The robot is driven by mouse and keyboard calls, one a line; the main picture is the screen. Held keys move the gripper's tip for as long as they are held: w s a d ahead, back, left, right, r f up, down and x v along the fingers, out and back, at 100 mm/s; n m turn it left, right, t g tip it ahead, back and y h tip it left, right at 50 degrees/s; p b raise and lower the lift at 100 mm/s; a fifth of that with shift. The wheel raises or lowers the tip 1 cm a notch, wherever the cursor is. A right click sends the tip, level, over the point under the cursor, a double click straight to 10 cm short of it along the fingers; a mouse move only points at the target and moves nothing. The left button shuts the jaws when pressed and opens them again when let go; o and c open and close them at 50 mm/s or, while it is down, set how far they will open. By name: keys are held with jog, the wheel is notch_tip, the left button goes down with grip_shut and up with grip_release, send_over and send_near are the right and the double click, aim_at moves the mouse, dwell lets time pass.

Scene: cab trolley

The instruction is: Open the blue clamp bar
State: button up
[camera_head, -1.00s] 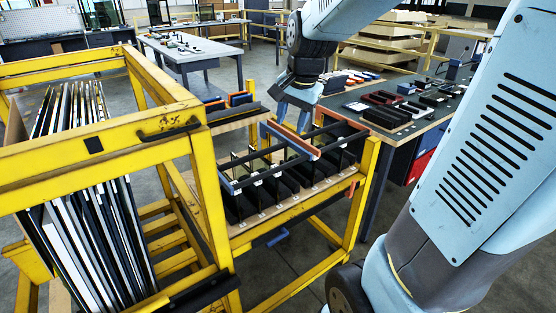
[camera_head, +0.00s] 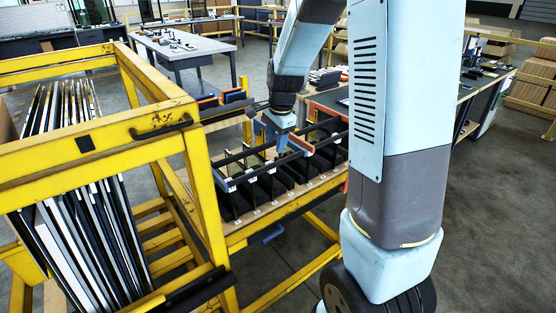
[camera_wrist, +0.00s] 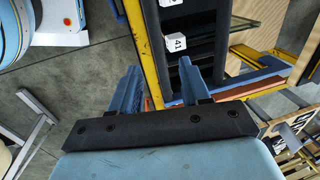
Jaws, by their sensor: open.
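The blue clamp bar (camera_head: 293,146), with an orange-brown face, lies across the black slotted rack (camera_head: 262,190) on the yellow trolley. In the wrist view the bar (camera_wrist: 246,87) runs along the near edge of the rack, right of the fingers. My gripper (camera_head: 276,137) is at the bar in the head view, pointing down. The bar's far end is partly hidden by my gripper.
The yellow frame (camera_head: 196,165) holds several upright panels (camera_head: 85,225) at left. A blue handle (camera_head: 274,234) sits below the rack. A workbench (camera_head: 185,45) stands behind, and another bench (camera_head: 480,85) is at right. Bare floor lies at right.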

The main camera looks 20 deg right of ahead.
jog(key=f, duration=0.2)
jog(key=w+f, duration=0.1)
jog(key=f, duration=0.5)
jog(key=shift+w+a+f, duration=0.25)
jog(key=shift+w, duration=0.05)
jog(key=c, duration=0.8)
jog(key=shift+w+r, duration=0.1)
grip_shut()
